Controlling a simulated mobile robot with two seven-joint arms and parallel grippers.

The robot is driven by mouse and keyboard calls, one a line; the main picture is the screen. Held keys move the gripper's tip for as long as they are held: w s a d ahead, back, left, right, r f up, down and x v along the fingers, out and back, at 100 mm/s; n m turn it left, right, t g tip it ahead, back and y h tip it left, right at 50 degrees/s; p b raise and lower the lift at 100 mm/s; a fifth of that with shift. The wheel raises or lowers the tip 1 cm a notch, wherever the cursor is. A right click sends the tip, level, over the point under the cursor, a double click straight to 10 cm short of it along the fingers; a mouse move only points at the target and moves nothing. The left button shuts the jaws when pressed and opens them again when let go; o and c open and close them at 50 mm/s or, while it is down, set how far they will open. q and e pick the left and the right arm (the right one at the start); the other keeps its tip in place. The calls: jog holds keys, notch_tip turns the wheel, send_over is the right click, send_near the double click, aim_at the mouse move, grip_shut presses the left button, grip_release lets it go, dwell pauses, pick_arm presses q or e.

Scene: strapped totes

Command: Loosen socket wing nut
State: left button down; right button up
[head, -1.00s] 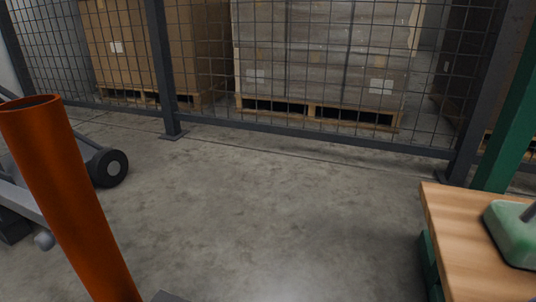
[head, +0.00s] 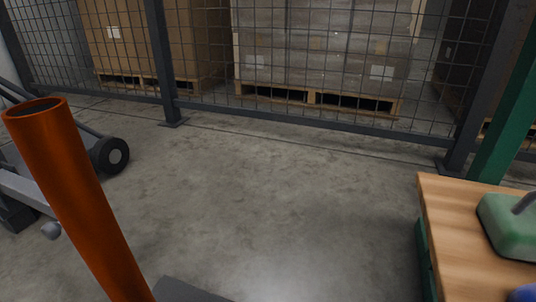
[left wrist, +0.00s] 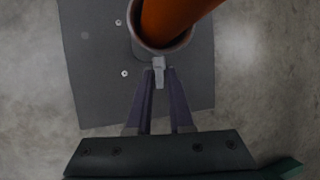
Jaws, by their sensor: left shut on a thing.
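An orange post (head: 75,195) stands tilted in the picture at the left of the head view. In the left wrist view the orange post (left wrist: 175,18) sits in a round grey socket (left wrist: 160,50) on a dark base plate (left wrist: 95,65). A corner of the base plate (head: 188,291) shows at the bottom of the head view. A small light-grey wing nut (left wrist: 158,68) sticks out of the socket's side. My left gripper (left wrist: 158,76) is shut on the wing nut, its dark fingers on either side. The nut's threads are hidden. My right gripper is not in view.
A wooden-topped bench (head: 460,225) with a green block (head: 508,224) stands at the right. A blue thing (head: 524,293) is cut off there. A wheeled cart (head: 108,155) is at the left. A mesh fence (head: 300,116) closes the back. The middle floor is clear.

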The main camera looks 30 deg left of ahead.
pick_arm(q)
jog(key=shift+s+r+t, duration=0.1)
jog(key=shift+s+t, duration=0.05)
jog(key=shift+t, duration=0.15)
jog(key=t, duration=0.1)
jog(key=t+y, duration=0.1)
jog(key=n+t, duration=0.1)
jog(key=shift+s+d+f+t+b, duration=0.15)
jog(key=shift+s+f+t+b, duration=0.15)
jog(key=shift+f+t+b, duration=0.1)
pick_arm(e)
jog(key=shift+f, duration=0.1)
pick_arm(q)
jog(key=c, duration=1)
grip_release()
jog(key=shift+o, duration=0.2)
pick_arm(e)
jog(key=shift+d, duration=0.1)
